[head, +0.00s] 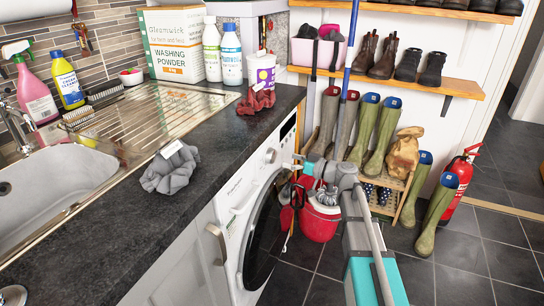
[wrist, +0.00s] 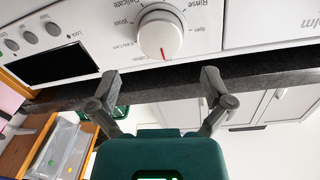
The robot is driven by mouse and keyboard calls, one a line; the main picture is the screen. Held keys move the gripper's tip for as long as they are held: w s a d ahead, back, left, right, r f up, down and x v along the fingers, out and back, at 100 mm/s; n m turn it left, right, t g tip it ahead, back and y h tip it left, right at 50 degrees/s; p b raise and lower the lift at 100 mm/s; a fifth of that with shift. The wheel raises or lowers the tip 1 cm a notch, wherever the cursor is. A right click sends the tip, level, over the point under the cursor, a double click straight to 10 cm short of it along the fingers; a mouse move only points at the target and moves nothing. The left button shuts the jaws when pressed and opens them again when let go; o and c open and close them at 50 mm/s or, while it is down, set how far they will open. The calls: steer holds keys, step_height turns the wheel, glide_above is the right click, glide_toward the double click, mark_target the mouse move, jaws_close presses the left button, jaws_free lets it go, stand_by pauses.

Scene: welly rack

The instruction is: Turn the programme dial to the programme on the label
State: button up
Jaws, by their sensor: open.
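The washing machine (head: 233,194) stands under the dark worktop. Its round white programme dial (wrist: 160,33) shows upside down at the top of the wrist view. The dial's red mark (wrist: 162,53) points down in that picture, towards the worktop side. In the head view my gripper (head: 298,163) is at the machine's front. A white label (head: 171,148) lies on a grey cloth (head: 170,169); its writing is unreadable.
A dark display (wrist: 52,61) and small round buttons (wrist: 30,37) sit beside the dial. The worktop edge (wrist: 250,82) runs close to the fingers. A red bucket (head: 319,220) stands under my arm. Boots and a fire extinguisher (head: 461,178) are at the right.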

mark_target(274, 156)
steer(key=shift+x, duration=3.15)
steer(key=c, duration=0.9)
steer(key=shift+a, duration=0.15)
steer(key=shift+c, duration=0.6)
